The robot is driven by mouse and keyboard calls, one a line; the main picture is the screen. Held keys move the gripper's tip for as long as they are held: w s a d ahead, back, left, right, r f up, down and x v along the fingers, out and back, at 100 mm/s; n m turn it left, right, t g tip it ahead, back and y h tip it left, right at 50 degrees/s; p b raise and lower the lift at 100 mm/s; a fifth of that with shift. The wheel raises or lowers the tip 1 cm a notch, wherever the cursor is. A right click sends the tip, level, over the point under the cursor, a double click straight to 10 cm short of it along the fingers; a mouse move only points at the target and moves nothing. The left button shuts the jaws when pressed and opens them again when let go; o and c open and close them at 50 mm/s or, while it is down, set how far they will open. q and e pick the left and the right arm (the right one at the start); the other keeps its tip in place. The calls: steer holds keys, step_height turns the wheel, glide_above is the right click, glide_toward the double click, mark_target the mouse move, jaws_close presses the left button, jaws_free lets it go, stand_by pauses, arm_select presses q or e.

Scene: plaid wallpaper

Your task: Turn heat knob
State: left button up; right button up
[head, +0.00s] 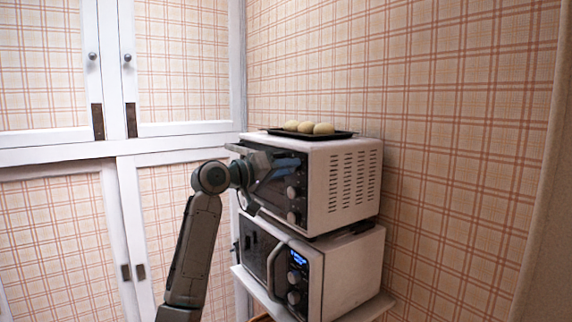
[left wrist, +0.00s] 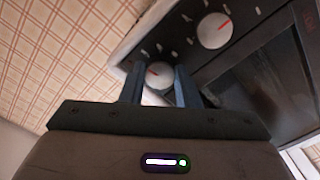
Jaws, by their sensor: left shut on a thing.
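The toaster oven (head: 345,185) has a white case and a dark front with round light knobs. Two knobs show below my gripper in the head view, one (head: 291,192) above the other (head: 291,217). My left gripper (head: 279,168) is at the upper part of the control panel. In the left wrist view its two blue-grey fingers (left wrist: 159,84) are shut around a round knob (left wrist: 158,74) with a red mark near the panel's end. Another knob (left wrist: 214,30) with a red mark is beside it, untouched. My gripper hides the held knob in the head view.
A dark tray (head: 342,135) with several pale buns (head: 306,127) lies on top of the oven. A microwave (head: 345,270) with a lit blue display stands below on a white shelf. White cabinet doors are at the left; a plaid wall is behind.

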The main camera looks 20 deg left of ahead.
arm_select(q)
steer(key=shift+n+p, duration=1.95)
steer(key=shift+n, duration=1.65)
steer(key=o, duration=0.7)
steer(key=shift+a, duration=0.1)
steer(key=b+v, duration=0.5)
steer(key=v, duration=0.5)
steer(key=shift+s+a, duration=0.2)
steer(key=shift+s, duration=0.15)
